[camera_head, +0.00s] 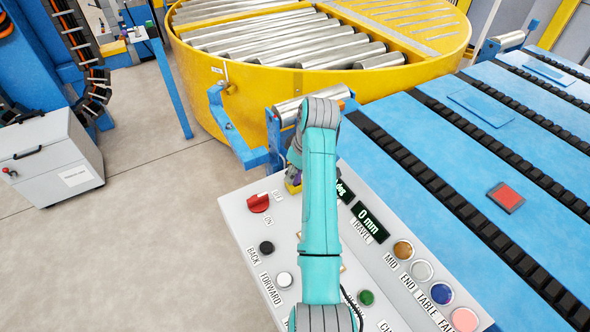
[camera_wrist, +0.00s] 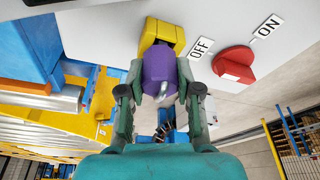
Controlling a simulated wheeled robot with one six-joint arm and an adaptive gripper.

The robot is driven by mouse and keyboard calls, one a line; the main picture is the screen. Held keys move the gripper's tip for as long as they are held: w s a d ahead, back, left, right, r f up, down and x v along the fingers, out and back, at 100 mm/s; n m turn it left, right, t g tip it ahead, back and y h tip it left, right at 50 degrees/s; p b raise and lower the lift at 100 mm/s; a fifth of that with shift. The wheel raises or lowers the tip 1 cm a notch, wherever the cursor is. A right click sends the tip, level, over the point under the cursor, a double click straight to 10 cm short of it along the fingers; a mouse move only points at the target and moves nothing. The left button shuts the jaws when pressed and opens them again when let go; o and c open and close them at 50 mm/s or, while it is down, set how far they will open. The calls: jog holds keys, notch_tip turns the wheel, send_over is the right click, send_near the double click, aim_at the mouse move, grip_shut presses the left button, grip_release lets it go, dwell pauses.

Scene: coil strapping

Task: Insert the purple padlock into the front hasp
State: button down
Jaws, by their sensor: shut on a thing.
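The purple padlock (camera_wrist: 160,72) is between the two fingers of my gripper (camera_wrist: 158,90) in the wrist view, and the fingers are shut on it. A silvery part shows at its lower end. A yellow fitting (camera_wrist: 160,36) with a dark opening sits on the pale panel just beyond the padlock; it may be the front hasp. The padlock overlaps its lower edge in the picture, and I cannot tell whether they touch. In the head view my arm covers most of the gripper; only a bit of purple padlock (camera_head: 296,175) and yellow fitting (camera_head: 292,188) shows.
A red rotary switch (camera_wrist: 234,65) marked OFF and ON is close to the right of the fitting. The control panel (camera_head: 236,214) also carries several buttons and displays. A blue bracket (camera_head: 232,125) and yellow roller turntable (camera_head: 240,75) stand beyond it. Open floor lies left.

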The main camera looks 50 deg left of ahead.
jog(key=shift+f, duration=0.15)
jog(key=c, duration=0.7)
grip_release()
jog(key=v, duration=0.7)
jog(key=shift+r, duration=0.3)
jog(key=shift+s, duration=0.1)
